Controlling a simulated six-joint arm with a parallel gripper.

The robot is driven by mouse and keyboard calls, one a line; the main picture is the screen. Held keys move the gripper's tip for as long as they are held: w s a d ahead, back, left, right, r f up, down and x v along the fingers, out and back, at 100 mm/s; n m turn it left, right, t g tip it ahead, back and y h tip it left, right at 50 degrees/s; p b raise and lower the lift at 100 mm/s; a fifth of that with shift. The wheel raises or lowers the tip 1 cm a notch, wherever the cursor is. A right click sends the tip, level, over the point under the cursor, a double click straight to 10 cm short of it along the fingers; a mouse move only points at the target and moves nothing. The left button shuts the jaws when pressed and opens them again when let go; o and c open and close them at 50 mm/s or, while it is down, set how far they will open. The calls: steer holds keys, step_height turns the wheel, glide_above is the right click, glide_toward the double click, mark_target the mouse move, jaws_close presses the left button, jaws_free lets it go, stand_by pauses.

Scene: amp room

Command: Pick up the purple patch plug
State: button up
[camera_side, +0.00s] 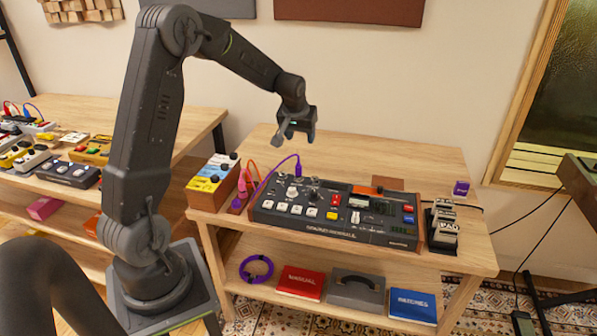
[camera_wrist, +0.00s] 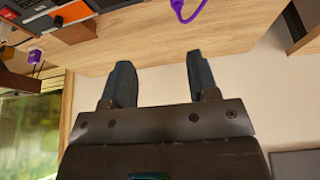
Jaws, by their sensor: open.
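A purple patch cable (camera_side: 272,172) arcs over the left part of the black control console (camera_side: 335,214) in the side view. One end drops to the console's back edge; the other runs down to the left.
A box with yellow and blue panels (camera_side: 212,180) and an orange cable (camera_side: 247,176) stand left of the console. A pedal (camera_side: 443,227) and a small purple box (camera_side: 461,188) are on the right. The table's back (camera_side: 370,155) is clear.

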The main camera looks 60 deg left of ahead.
mark_target(298, 164)
steer(key=shift+n, duration=0.4)
steer(key=a+x, duration=0.1)
steer(key=x, duration=0.6)
steer(key=s+a+x, duration=0.1)
steer(key=x, duration=0.3)
steer(key=shift+w+a+f, duration=0.1)
steer(key=shift+w+a, duration=0.05)
steer(key=shift+a, duration=0.3)
steer(key=shift+s+x, duration=0.2)
steer(key=shift+x, duration=1.35)
steer(key=shift+s+x, duration=0.2)
steer(key=shift+x, duration=1.4)
steer(key=shift+d+f, duration=0.15)
steer(key=shift+c, duration=0.5)
steer(key=c, duration=0.9)
